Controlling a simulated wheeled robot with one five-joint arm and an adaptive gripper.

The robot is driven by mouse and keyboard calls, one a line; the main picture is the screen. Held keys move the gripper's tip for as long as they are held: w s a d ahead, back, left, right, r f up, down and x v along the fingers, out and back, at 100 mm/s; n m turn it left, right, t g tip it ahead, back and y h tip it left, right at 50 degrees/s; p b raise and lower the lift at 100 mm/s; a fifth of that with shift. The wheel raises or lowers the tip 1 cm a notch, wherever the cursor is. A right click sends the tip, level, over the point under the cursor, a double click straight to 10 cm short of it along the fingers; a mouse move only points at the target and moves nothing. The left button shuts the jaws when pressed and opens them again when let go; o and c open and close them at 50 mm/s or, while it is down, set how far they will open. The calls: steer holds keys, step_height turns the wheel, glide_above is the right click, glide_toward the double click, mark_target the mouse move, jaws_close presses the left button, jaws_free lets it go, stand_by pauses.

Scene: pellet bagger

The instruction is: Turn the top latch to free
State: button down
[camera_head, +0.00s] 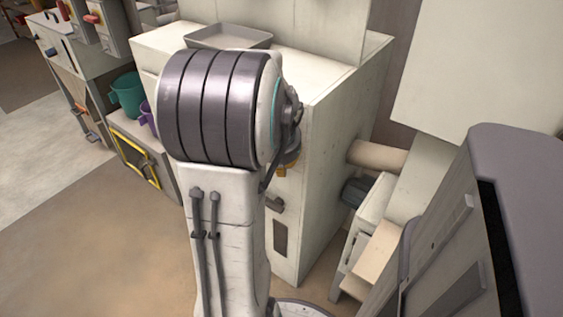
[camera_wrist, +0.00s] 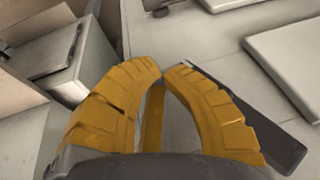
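In the wrist view my gripper (camera_wrist: 163,69) has its two yellow fingers curving together, with a very narrow gap between the tips. A long dark grey bar (camera_wrist: 285,143), which looks like a latch handle, lies against the pale panel and passes behind the right finger. I cannot tell whether the tips touch or hold it. In the head view only a little yellow of my gripper (camera_head: 284,170) shows past my arm, close to the front of the white cabinet (camera_head: 318,165). A small dark grey handle (camera_head: 273,204) sits lower on that front. My arm hides the area above it.
A grey tray (camera_head: 228,37) sits on the cabinet top. A pipe (camera_head: 376,156) and a dark motor-like part (camera_head: 355,192) stand off its right side. A green bucket (camera_head: 127,94) and a yellow-edged frame (camera_head: 136,165) are at left. Open floor (camera_head: 100,255) lies at lower left.

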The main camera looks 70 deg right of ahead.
steer(key=shift+w+f+b, duration=0.2)
steer(key=shift+f+b, duration=0.4)
steer(key=shift+f, duration=0.15)
steer(key=shift+w+f+b, duration=0.25)
steer(key=shift+f+b, duration=0.1)
stand_by(0.3)
steer(key=shift+r, duration=0.15)
